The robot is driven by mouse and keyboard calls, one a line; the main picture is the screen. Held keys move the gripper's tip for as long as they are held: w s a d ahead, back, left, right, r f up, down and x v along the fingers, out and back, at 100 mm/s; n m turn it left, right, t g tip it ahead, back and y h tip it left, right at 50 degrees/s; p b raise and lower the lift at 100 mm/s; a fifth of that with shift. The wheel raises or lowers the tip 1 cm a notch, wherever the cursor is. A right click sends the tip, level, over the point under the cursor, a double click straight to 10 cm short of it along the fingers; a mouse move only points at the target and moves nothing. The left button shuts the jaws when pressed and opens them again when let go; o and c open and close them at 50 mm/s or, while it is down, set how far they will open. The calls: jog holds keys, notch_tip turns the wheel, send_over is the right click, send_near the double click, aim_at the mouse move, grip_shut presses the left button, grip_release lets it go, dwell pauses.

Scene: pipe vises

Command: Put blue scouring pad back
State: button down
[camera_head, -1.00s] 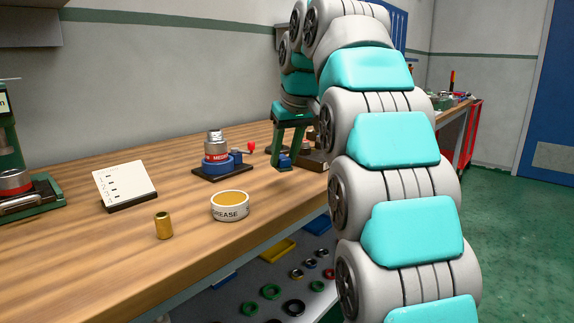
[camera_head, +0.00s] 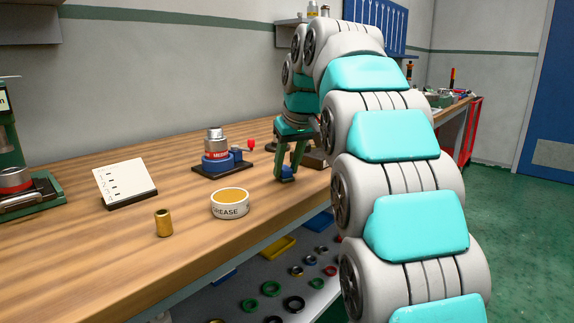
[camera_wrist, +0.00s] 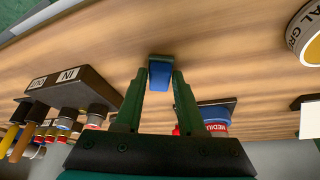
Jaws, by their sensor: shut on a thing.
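My gripper (camera_head: 286,178) is a dark green pair of fingers pointing down over the right part of the bench. It is shut on the blue scouring pad (camera_head: 288,172), a small blue block at the fingertips. In the wrist view the pad (camera_wrist: 160,75) sits between the two fingertips (camera_wrist: 158,82), with a dark greenish end face. I cannot tell whether the pad touches the bench top.
A blue vise marked MEDIUM (camera_head: 217,160) stands left of my gripper. A grease tin (camera_head: 230,204), brass cylinder (camera_head: 164,223) and white card (camera_head: 125,182) are nearer. A dark IN/OUT rack (camera_wrist: 67,88) with several tools is close by. Bare wood lies between.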

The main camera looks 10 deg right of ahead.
jog(key=shift+f, duration=0.15)
jog(key=c, duration=0.5)
grip_release()
